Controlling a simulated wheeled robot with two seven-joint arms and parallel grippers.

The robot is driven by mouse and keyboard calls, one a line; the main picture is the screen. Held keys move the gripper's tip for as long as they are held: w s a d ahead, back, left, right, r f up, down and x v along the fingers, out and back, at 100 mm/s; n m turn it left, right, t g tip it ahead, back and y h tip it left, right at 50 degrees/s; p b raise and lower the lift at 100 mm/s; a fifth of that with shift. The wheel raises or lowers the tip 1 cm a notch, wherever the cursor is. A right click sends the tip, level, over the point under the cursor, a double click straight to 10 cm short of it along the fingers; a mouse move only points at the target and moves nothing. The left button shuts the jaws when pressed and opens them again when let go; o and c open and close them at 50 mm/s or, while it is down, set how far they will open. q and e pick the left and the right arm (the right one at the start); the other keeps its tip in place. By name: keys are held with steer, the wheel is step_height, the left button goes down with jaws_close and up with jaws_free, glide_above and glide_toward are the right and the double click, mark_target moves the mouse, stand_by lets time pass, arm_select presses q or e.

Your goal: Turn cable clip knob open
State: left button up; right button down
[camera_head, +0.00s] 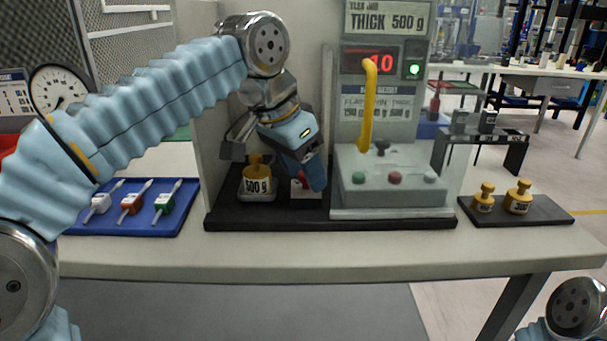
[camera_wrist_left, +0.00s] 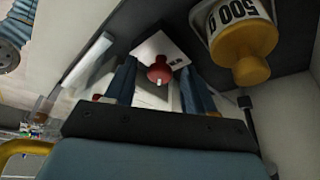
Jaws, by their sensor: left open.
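The cable clip's red knob (camera_wrist_left: 159,72) sits on a white block (camera_wrist_left: 150,45) in the left wrist view, with a white mark on its rim. My left gripper (camera_wrist_left: 160,88) is open, with one blue finger on each side of the knob. A gap shows between knob and fingers. In the head view my left gripper (camera_head: 308,176) points down over the white and red clip (camera_head: 298,186), mostly hiding it. My right gripper is not in view; only part of my right arm shows at the bottom right.
A yellow 500 g weight (camera_head: 257,183) stands close left of the clip and in the wrist view (camera_wrist_left: 238,45). A grey console (camera_head: 390,185) with a yellow pipe (camera_head: 368,105) stands right. A blue tray (camera_head: 170,220) lies left; a black board (camera_head: 535,212) with two weights lies right.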

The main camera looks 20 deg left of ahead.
arm_select(q)
steer(key=shift+w+f, duration=0.1)
steer(key=shift+f, duration=0.2)
jaws_close()
steer(key=shift+r, duration=0.1)
steer(key=n+y+p, duration=0.1)
steer(key=n, duration=0.2)
steer(key=shift+d+t+p, duration=0.15)
steer(key=shift+t+p, duration=0.15)
steer(key=shift+n+y, duration=0.6)
steer(key=shift+n, duration=0.8)
